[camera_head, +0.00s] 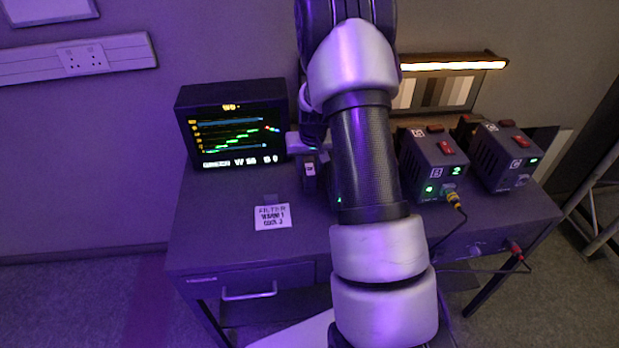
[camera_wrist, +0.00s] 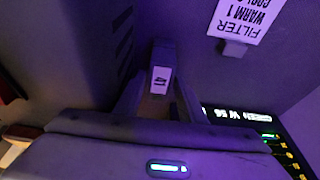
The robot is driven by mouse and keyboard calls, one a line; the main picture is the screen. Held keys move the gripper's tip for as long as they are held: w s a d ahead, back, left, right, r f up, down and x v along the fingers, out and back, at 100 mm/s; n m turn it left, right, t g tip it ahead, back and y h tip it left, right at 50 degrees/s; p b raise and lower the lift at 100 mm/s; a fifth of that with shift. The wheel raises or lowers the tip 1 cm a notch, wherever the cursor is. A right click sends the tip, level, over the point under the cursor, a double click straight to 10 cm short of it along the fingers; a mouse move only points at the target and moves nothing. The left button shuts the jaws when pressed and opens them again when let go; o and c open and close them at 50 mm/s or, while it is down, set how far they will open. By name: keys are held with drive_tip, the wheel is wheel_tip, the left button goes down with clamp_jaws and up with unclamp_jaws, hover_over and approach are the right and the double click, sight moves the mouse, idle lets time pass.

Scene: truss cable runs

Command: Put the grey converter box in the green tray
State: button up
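A small dark grey box with a white label (camera_head: 309,172) stands on the desk, partly hidden by my arm. It may be the converter box; I cannot tell for sure. In the wrist view the labelled box (camera_wrist: 162,58) lies straight ahead, at the tips of my two fingers. My gripper (camera_wrist: 161,88) has one finger on each side, with a gap between them. I cannot tell whether the fingers touch the box. In the head view my gripper is mostly hidden behind my arm. I see no green tray in either view.
A lit monitor (camera_head: 236,124) stands left of my arm, and a filter card (camera_head: 272,217) lies before it. Two grey boxes with red switches, one near (camera_head: 432,165) and one farther right (camera_head: 505,158), stand at right with cables.

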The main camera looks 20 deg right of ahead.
clamp_jaws()
drive_tip(key=shift+r, duration=0.1)
wheel_tip(320, 180, up, 18)
drive_tip(key=s+a+f+n+p, duration=0.1)
drive_tip(key=s+a+f+p, duration=0.1)
drive_tip(key=s+a, duration=0.5)
drive_tip(key=s+a+f+n+y+p, duration=0.1)
drive_tip(key=s+a+f+n+p, duration=0.1)
drive_tip(key=s+a+p, duration=0.3)
drive_tip(key=s+a+f, duration=0.1)
drive_tip(key=s+a, duration=0.1)
drive_tip(key=a, duration=0.2)
drive_tip(key=shift+a, duration=0.25)
